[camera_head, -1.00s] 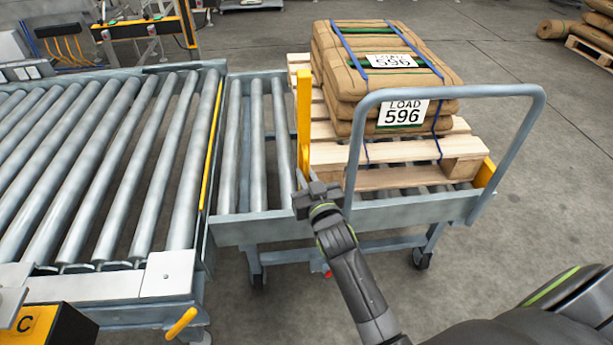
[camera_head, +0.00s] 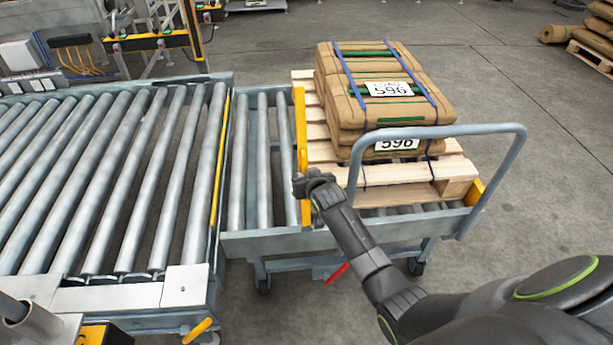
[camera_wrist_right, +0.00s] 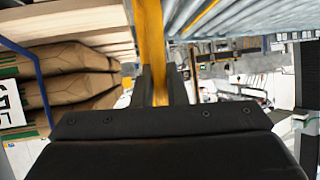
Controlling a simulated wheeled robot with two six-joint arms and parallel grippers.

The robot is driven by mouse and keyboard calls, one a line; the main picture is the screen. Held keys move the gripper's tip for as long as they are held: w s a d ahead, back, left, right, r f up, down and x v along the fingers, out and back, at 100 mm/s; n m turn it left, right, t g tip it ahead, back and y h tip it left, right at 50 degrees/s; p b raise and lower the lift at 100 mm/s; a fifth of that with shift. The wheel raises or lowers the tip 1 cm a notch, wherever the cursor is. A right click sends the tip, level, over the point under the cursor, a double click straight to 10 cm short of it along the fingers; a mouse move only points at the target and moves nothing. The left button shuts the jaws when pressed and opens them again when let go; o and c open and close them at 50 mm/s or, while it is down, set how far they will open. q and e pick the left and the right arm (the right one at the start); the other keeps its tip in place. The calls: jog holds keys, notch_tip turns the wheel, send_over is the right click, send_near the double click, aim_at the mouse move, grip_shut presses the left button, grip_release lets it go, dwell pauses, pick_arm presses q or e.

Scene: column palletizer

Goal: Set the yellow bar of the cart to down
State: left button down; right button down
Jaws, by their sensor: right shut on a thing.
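My right gripper (camera_head: 308,180) is at the near end of the bar, above the cart's front rail. In the right wrist view the yellow bar (camera_wrist_right: 151,45) runs between the two dark fingers, which are shut on it. The bar's near part is partly hidden by the gripper in the head view. My left gripper is not in view.
A wooden pallet (camera_head: 455,187) with brown sacks (camera_head: 338,100) sits on the cart, right of the bar. The cart's grey push handle (camera_head: 500,128) arches over its front right. A roller conveyor (camera_head: 140,180) adjoins on the left. A red lever (camera_head: 338,273) hangs below.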

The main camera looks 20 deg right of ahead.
jog(key=shift+w+d+f+g+p, duration=0.15)
jog(key=shift+w+g+p, duration=0.15)
jog(key=shift+w, duration=0.2)
jog(key=shift+w+d+f+g+p, duration=0.1)
jog(key=shift+w+d+g+p, duration=0.05)
jog(key=shift+w+g, duration=0.3)
jog(key=c, duration=1.8)
grip_release()
jog(key=shift+s+r, duration=0.45)
jog(key=shift+s, duration=0.1)
jog(key=v, duration=1.6)
jog(key=shift+p, duration=0.45)
jog(key=shift+d+f, duration=0.1)
jog(key=shift+f, duration=0.05)
